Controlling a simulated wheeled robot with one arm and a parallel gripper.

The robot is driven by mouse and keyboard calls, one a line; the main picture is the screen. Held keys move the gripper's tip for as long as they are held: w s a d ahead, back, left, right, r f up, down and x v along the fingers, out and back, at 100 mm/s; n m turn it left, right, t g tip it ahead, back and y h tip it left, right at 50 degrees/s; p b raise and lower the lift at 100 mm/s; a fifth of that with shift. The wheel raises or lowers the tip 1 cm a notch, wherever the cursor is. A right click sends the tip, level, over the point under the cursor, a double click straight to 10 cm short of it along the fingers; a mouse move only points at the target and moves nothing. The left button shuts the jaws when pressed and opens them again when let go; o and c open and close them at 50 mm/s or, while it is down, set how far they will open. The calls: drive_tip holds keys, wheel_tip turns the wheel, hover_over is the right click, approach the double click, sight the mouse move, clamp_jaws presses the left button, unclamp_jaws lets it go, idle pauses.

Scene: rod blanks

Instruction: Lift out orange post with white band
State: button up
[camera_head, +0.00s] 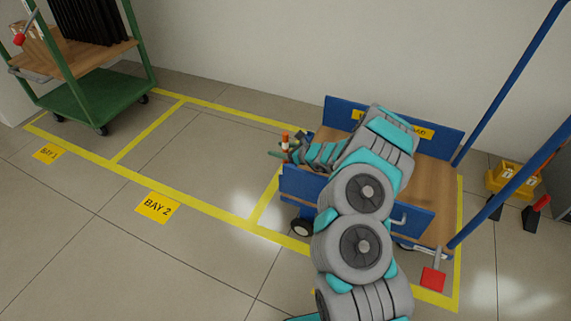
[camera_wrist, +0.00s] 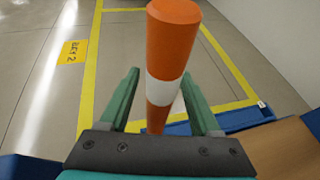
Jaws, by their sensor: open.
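The orange post with a white band (camera_wrist: 171,45) stands upright in the wrist view, with its lower end hidden behind my gripper's body. In the head view the post (camera_head: 285,138) shows small, at the left end of the blue trolley (camera_head: 315,187). My gripper (camera_wrist: 160,78) is open, with one green finger on each side of the post. In the wrist view a gap shows between the post and the left finger; the right finger looks closer, and contact cannot be told. My gripper also shows in the head view (camera_head: 286,148).
The trolley has a wooden deck (camera_head: 438,180), blue end panels and tall blue handles (camera_head: 512,82). A green shelf cart (camera_head: 95,100) stands at the back left. Yellow floor lines (camera_head: 190,199) mark bays, and Bay 2 (camera_head: 157,207) is empty. A yellow box (camera_head: 512,178) is at right.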

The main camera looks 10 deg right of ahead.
clamp_jaws()
idle(0.5)
drive_tip(key=shift+r, duration=0.15)
wheel_tip(320, 180, up, 18)
drive_tip(key=p, duration=0.1)
idle(0.7)
